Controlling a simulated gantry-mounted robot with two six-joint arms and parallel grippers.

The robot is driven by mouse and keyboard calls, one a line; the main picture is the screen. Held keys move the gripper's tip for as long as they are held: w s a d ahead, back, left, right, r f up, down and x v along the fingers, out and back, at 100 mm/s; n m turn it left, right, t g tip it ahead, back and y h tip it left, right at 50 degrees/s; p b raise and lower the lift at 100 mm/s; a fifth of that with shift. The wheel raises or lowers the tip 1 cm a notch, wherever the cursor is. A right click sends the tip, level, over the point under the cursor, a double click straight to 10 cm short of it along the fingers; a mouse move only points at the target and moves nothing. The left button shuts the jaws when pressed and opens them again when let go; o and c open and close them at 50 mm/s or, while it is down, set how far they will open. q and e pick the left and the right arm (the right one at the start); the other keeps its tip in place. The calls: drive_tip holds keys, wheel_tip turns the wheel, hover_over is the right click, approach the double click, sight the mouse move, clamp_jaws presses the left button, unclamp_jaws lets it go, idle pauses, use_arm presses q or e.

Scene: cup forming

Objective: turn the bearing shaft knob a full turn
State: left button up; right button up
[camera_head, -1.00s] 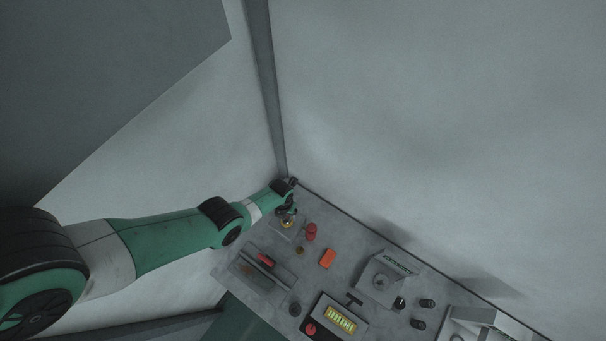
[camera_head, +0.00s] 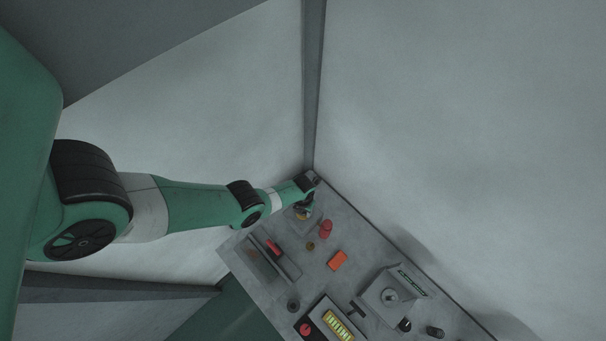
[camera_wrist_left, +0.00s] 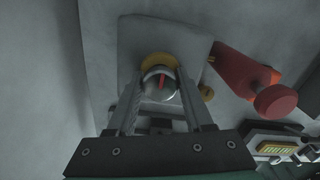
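The bearing shaft knob (camera_wrist_left: 158,87) is a round silver knob with a red pointer line, set in a yellow ring on a pale grey block. In the left wrist view my left gripper (camera_wrist_left: 160,92) has one finger on each side of the knob and looks shut on it. The red line points roughly up and down in that view. In the head view my left gripper (camera_head: 304,209) is at the far corner of the workbench (camera_head: 347,225), where it mostly covers the knob. My right gripper is in neither view.
An orange block (camera_head: 337,260), a tray with a red-handled item (camera_head: 273,247), a yellow-display box (camera_head: 338,324) and a grey dial box (camera_head: 388,296) are on the bench. Walls rise behind.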

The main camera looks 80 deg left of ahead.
use_arm(q)
clamp_jaws()
drive_tip(key=shift+n, duration=0.3)
